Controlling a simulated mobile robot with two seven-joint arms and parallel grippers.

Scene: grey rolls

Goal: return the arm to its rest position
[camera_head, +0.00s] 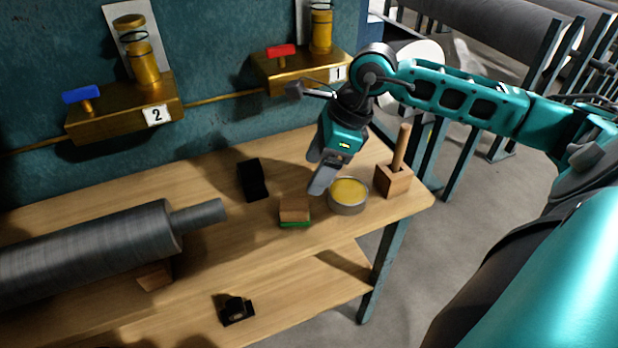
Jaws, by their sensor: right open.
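My right arm comes in from the right, teal and black, reaching over the wooden table (215,258). My right gripper (322,180) points down, open and empty. It hangs above the table between a wood-and-green block (295,212) and a round tin with yellow content (348,195). Whether its fingertips touch anything below cannot be told. My left gripper is not in the view.
A black block (252,180) lies behind the green block. A wooden block with an upright peg (394,178) stands at the table's right end. A grey roll (90,250) lies at left. Brass valves numbered 2 (125,112) and 1 (300,72) are on the wall.

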